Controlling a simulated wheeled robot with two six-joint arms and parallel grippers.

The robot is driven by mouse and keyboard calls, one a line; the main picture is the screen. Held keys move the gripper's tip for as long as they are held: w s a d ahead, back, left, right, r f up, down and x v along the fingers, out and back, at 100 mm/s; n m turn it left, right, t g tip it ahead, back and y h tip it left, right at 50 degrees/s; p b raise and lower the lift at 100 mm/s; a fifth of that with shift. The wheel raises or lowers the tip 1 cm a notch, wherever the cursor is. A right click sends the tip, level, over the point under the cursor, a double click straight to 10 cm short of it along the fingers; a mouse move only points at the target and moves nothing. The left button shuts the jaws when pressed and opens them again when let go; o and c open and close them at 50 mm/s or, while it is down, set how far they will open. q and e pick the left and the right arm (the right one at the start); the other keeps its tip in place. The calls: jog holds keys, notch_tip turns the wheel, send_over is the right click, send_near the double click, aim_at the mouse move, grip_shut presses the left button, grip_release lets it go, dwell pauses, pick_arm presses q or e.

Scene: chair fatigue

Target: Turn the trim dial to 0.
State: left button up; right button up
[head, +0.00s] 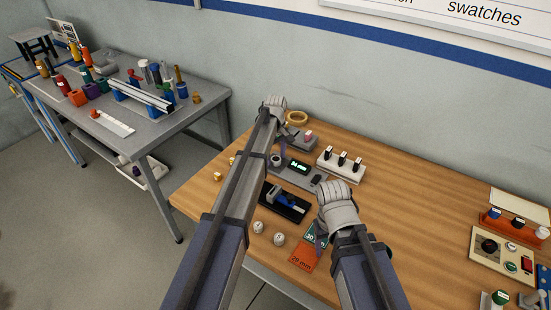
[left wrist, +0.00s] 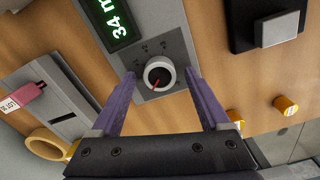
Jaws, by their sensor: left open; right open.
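The trim dial (left wrist: 159,74) shows in the left wrist view as a round knob with a pale rim, a dark centre and a red pointer. The pointer is aimed toward the picture's lower left. In the head view my left gripper (head: 279,149) is over the grey console (head: 315,183). My right gripper (head: 319,243) is open near the coloured cards.
A green-lit display (left wrist: 112,22) reading 34 and part of a unit adjoins the dial. A dark fixture (head: 286,201) with a blue part, orange card (head: 304,258), white switch block (head: 341,164) and tape ring (head: 297,118) stand nearby. The table's right middle is clear.

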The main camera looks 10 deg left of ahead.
pick_arm(q)
grip_shut()
dwell(0.5)
jog(key=m, duration=0.4)
jog(key=shift+m, duration=1.8)
grip_release()
